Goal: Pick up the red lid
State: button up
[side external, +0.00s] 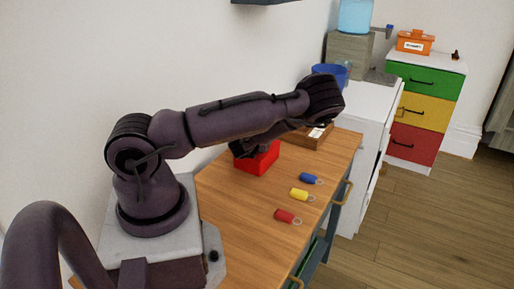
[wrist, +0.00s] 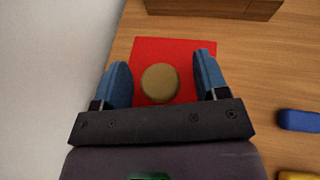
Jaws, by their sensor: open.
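The red lid (wrist: 172,50) shows in the wrist view as a flat red square with a round tan knob (wrist: 160,83) at its middle. In the side view, a red box-like shape (side external: 259,160) sits on the wooden table, partly hidden by my arm; I cannot tell lid from box there. My gripper (wrist: 162,66) is open, with one blue finger on each side of the knob and visible gaps between. It points down over the lid. In the side view, my gripper (side external: 243,150) is dark and low at the lid, its fingertips hard to see.
A wooden box (side external: 308,137) lies just beyond the lid on the table (side external: 240,215). Blue (side external: 310,178), yellow (side external: 301,195) and red (side external: 287,216) tags lie to the right, near the table edge. The white wall (wrist: 45,90) is close on the left.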

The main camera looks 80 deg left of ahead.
jog(key=c, duration=1)
jog(key=shift+r, duration=0.1)
